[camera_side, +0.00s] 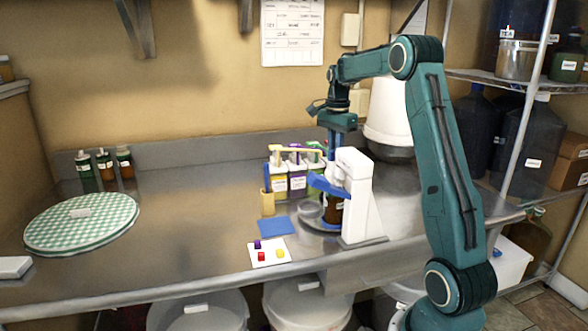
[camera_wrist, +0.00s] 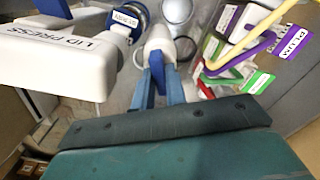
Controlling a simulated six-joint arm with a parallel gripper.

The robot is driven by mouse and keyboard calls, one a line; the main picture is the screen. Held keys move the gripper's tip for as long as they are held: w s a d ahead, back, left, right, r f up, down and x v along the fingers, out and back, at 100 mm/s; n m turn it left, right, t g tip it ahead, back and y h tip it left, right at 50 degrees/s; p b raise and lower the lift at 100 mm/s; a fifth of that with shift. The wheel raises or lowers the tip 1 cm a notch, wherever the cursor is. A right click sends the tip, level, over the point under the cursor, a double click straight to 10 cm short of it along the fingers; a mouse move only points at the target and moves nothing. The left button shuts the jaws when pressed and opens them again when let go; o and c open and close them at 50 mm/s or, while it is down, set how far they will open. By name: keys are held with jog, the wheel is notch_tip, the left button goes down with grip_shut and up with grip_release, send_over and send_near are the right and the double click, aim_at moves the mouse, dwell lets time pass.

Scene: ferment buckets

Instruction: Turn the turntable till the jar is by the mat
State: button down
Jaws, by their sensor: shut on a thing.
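The jar (camera_side: 333,208), brown with a pale label, stands on the grey round turntable (camera_side: 310,218), partly hidden by the white lid press (camera_side: 354,195). In the wrist view, a blue-ringed labelled jar (camera_wrist: 127,20) shows beside the lid press (camera_wrist: 65,62). The blue mat (camera_side: 276,226) lies on the counter, left of the turntable and apart from the jar. My gripper (camera_side: 331,148) points down behind the press.
A white card (camera_side: 269,252) with coloured blocks lies in front. The counter's left middle is clear, up to a green checked round cloth (camera_side: 82,222).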

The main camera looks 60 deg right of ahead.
jog(key=shift+r+m, duration=0.1)
jog(key=shift+m, duration=7.1)
jog(key=c, duration=1.4)
grip_release()
jog(key=shift+c, duration=0.2)
notch_tip(320, 180, up, 14)
